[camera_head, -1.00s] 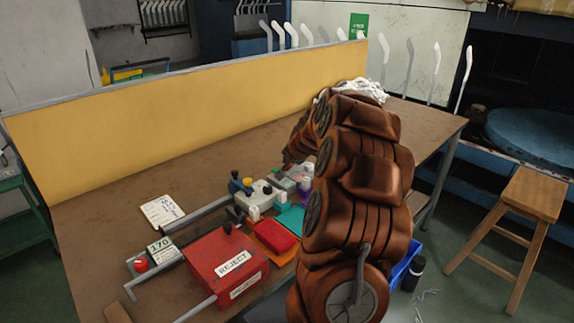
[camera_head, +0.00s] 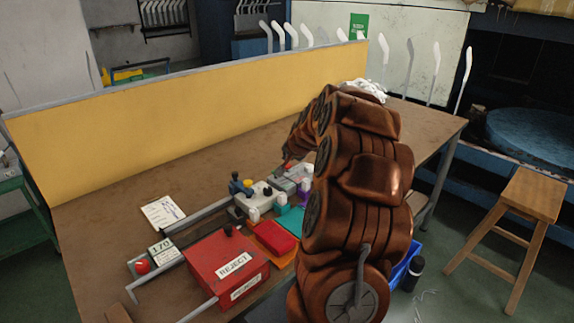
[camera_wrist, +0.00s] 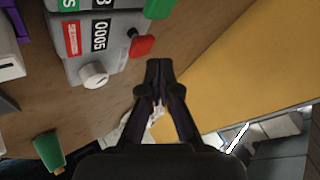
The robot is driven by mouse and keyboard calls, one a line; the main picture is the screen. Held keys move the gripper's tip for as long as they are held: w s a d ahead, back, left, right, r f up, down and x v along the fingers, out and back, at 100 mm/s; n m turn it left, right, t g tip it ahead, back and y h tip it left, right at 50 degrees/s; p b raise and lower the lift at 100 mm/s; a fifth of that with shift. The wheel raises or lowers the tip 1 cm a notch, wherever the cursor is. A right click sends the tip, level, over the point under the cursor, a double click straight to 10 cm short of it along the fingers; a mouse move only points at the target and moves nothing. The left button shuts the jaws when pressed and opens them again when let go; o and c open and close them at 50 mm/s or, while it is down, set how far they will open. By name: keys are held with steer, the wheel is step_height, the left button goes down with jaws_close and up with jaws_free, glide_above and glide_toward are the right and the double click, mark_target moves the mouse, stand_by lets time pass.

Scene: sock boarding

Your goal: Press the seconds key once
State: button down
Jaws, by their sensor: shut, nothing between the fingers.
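A grey counter box (camera_wrist: 98,40) stands on the bench in the wrist view. It has a red-labelled display (camera_wrist: 101,34) reading 0005 and a green-labelled display (camera_wrist: 70,4) cut off at the top edge. A red key (camera_wrist: 142,45) sticks out beside the red-labelled display, and a green key (camera_wrist: 158,8) beside the green one. The label lettering is too small to read. My gripper (camera_wrist: 159,64) is shut and empty, its tips close to the red key; I cannot tell whether they touch. In the head view the counter box (camera_head: 284,184) is small and partly behind my arm.
A white knob (camera_wrist: 95,75) is on the counter's side. A yellow board (camera_head: 190,115) runs along the bench's back. A red reject box (camera_head: 227,265), a red pad (camera_head: 270,236) and a grey device (camera_head: 256,199) with knobs stand at the front.

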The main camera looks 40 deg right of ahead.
mark_target(288, 166)
steer(key=shift+r, duration=0.1)
steer(key=shift+r+p, duration=1.05)
steer(key=shift+r, duration=1.4)
